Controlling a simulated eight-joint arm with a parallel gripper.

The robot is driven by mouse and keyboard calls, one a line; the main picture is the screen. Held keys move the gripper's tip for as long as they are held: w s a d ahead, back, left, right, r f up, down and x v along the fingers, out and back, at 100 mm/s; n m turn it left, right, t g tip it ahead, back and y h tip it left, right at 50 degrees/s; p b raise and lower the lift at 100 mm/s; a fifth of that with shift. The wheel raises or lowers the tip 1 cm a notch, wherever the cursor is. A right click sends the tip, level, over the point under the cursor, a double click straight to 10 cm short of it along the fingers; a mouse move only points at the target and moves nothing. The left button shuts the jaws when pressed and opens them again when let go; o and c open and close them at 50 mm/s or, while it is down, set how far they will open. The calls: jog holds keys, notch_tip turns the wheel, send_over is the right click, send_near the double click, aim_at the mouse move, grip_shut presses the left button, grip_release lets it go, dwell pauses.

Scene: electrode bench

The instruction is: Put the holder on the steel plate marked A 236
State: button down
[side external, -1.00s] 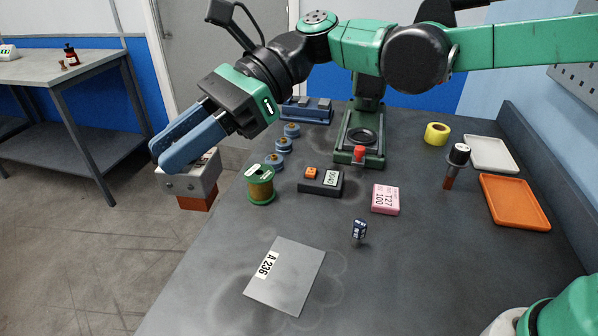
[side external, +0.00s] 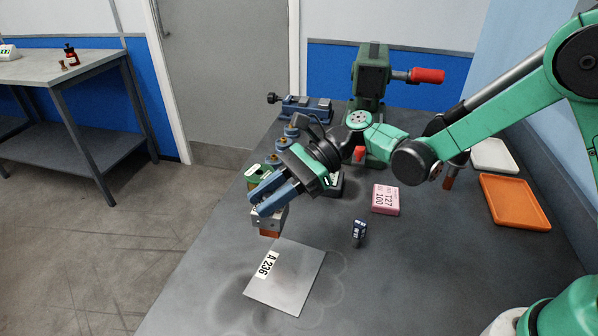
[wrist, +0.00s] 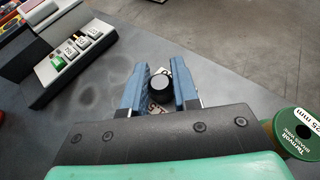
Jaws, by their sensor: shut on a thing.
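The holder (side external: 267,220) is a pale metal block with an orange-brown piece at its lower end. My gripper (side external: 262,203) is shut on it and holds it upright near the far left corner of the steel plate. Whether its lower end touches anything, I cannot tell. The steel plate (side external: 292,286), labelled A 236, lies flat and bare on the bench. In the wrist view my gripper (wrist: 163,92) has a black round knob (wrist: 162,88) between its blue fingers.
A small dark blue block (side external: 359,232) stands right of the plate, and a pink box (side external: 385,199) lies behind it. A green-ended spool (wrist: 297,132) is close beside my gripper. An orange tray (side external: 515,203) lies at the right.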

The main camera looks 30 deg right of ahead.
aim_at(271, 225)
jog(key=shift+f, duration=2.75)
jog(key=shift+f, duration=0.1)
jog(key=c, duration=0.7)
grip_release()
jog(key=shift+o, duration=0.2)
